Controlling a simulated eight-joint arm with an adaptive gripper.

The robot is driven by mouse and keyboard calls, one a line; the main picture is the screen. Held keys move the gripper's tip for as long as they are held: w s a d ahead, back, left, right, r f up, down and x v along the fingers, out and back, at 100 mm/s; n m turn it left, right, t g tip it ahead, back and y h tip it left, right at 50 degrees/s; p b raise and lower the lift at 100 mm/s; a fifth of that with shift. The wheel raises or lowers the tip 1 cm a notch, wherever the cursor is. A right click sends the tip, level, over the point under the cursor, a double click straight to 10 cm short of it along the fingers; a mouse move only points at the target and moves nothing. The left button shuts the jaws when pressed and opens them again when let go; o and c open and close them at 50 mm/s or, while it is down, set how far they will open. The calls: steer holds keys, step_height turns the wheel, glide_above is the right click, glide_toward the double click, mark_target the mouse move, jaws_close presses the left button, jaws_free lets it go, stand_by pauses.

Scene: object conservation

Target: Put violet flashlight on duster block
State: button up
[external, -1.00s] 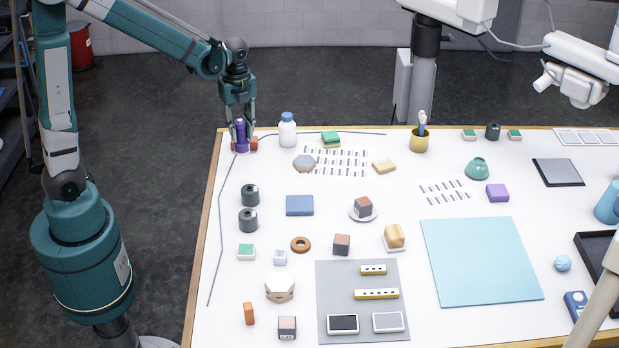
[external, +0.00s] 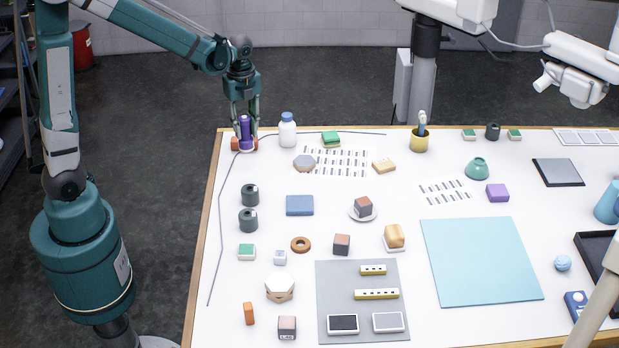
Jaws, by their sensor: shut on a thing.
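The violet flashlight (external: 245,129) stands upright at the far left corner of the table. My gripper (external: 245,122) points down from above and is shut on its upper part. A reddish-orange piece (external: 236,144) shows at the flashlight's foot, partly hidden behind it. Whether the flashlight touches it or the table is too small to tell. A green-topped block with a pale base (external: 331,138) lies to the right, past a white bottle, and looks like a duster block. Another green-topped block (external: 247,252) lies nearer the front left; I cannot tell which is the duster block.
A white bottle with a blue cap (external: 288,131) stands close to the right of my gripper. A dark cable (external: 222,215) runs along the left edge. A grey hexagonal piece (external: 304,161) and dark cylinders (external: 249,194) lie nearer the front.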

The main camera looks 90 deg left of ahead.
steer(key=w+a+r, duration=0.1)
steer(key=w+a, duration=0.4)
steer(key=w, duration=0.5)
steer(key=w+a+r, duration=0.1)
steer(key=w+a, duration=0.5)
steer(key=w, duration=0.3)
steer(key=w+a+r, duration=0.1)
steer(key=w+a, duration=0.5)
steer(key=w, duration=0.4)
steer(key=shift+w+r, duration=0.35)
steer(key=shift+a, duration=0.1)
steer(key=shift+f, duration=0.1)
step_height(320, 180, down, 6)
steer(key=shift+f, duration=0.15)
steer(key=shift+f+p, duration=0.35)
steer(key=shift+f, duration=1.4)
steer(key=shift+f, duration=0.2)
steer(key=o, duration=0.9)
steer(key=shift+o, duration=0.2)
